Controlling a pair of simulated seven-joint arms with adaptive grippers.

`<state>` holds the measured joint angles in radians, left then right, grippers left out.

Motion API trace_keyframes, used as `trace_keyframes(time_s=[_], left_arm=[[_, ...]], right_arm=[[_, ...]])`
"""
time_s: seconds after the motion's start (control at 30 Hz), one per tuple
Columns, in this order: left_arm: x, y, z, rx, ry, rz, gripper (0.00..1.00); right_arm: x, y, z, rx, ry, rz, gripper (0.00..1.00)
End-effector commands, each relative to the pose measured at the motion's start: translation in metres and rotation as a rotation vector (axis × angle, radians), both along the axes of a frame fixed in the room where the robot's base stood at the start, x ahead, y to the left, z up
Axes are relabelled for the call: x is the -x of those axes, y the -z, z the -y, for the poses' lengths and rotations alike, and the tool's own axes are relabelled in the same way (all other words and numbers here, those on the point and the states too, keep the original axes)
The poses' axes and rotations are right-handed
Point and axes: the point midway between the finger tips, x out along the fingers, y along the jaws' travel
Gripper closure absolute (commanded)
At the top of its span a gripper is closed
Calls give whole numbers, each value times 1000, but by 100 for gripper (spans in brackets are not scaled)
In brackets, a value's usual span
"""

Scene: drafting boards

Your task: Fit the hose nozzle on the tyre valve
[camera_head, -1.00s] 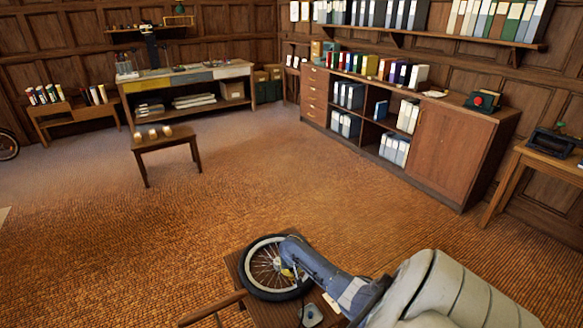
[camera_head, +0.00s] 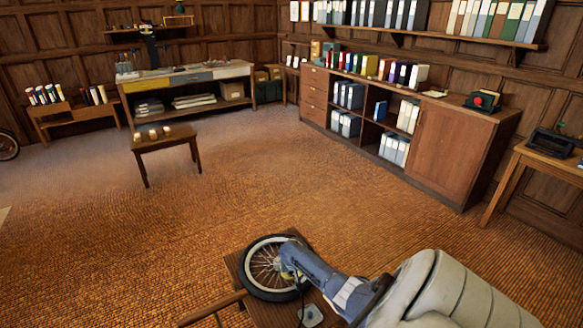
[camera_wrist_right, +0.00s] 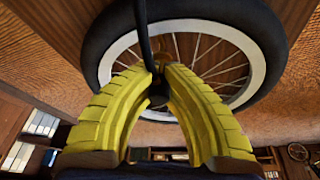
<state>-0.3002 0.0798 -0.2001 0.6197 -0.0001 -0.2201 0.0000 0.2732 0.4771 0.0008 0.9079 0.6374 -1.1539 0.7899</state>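The wheel with its black tyre (camera_head: 252,283) and pale rim lies on a small wooden table in the head view. It fills the upper part of the right wrist view (camera_wrist_right: 270,60). My right gripper (camera_head: 287,273) is over the wheel's right part. In the right wrist view its yellow fingers (camera_wrist_right: 160,78) close on a small dark piece, the hose nozzle (camera_wrist_right: 157,92), with the black hose (camera_wrist_right: 144,30) running up from it. The nozzle's tip is mostly hidden between the fingers. I cannot make out the tyre valve. My left gripper is not in view.
The small wooden table (camera_head: 268,314) carries the wheel and a pale grey device (camera_head: 312,315) near the hose. A wooden arm or rail (camera_head: 213,308) juts out at its left. The carpet beyond is clear up to a low table (camera_head: 163,143) and the cabinet (camera_head: 450,155).

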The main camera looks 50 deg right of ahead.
Motion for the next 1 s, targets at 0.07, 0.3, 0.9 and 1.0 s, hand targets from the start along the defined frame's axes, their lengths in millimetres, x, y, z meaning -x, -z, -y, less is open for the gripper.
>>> trace_keyframes(time_s=[0.07, 0.3, 0.9, 1.0], left_arm=[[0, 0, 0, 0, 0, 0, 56], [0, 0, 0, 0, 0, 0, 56], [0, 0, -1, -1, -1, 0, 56], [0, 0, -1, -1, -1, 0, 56]], right_arm=[[0, 1, 0, 0, 0, 0, 100], [-1, 5, 0, 1, -1, 1, 91], [1, 1, -1, 0, -1, 1, 69], [2, -6, -3, -1, -2, 2, 69]])
